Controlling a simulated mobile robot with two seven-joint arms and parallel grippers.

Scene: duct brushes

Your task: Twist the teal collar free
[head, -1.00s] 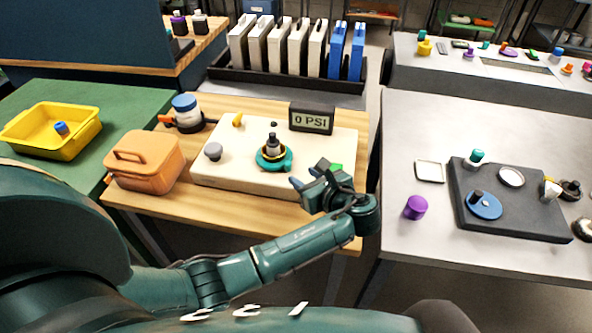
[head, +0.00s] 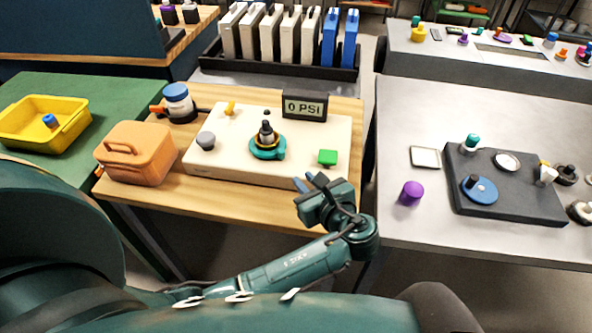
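The teal collar (head: 267,152) sits around the base of an upright dark fitting (head: 266,132) on the cream panel (head: 222,171). It has a small tab on its right side, and a yellow ring shows just above it. My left gripper (head: 305,182) is in front of the panel's front edge, to the right of the collar and apart from it. Its two blue fingertips show with a small gap and nothing between them. My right gripper is not in view.
The panel also carries a green button (head: 327,157), a grey knob (head: 205,141), a yellow lever (head: 230,108) and a display (head: 304,107) reading 0 PSI. An orange case (head: 137,156) stands left of it. A purple cylinder (head: 411,193) stands on the right table.

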